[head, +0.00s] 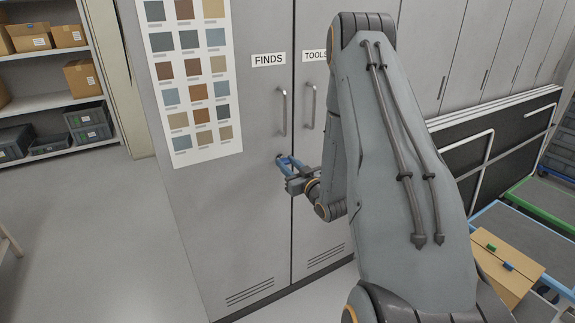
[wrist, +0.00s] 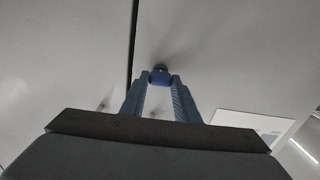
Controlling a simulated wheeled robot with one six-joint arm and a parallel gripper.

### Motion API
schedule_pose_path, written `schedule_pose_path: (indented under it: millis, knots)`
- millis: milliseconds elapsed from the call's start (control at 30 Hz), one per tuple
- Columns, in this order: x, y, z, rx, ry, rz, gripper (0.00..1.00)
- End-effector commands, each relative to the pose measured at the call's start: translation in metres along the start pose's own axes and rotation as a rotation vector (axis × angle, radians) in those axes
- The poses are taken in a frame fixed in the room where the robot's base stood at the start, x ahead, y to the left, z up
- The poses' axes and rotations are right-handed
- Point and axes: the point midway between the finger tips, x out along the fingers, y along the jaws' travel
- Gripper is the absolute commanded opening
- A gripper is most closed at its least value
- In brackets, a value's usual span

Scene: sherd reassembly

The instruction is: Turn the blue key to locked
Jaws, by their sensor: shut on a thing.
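The blue key (wrist: 160,77) sits in a round lock on the grey cabinet door in the wrist view. My gripper (wrist: 160,84) is shut on the key's blue head, with one finger on each side. In the head view my gripper (head: 283,164) is at the lock on the door labelled FINDS (head: 268,60), below its handle (head: 282,112). The key is mostly hidden by the fingers there. I cannot tell which way the key is turned, and no lock marking is readable.
The TOOLS door (head: 318,210) is beside the FINDS door, and both look closed. A colour chart (head: 193,75) hangs on the left door. Shelves with boxes (head: 82,77) stand at the left. Carts with a cardboard box (head: 505,262) stand at the right.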

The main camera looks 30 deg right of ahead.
Motion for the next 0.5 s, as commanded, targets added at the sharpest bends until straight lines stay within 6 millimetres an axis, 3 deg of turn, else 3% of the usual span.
schedule_pose_path:
  millis: [500]
  knots:
    - [0.0007, -0.0008, 0.0014, -0.372, 0.002, 0.001, 0.06]
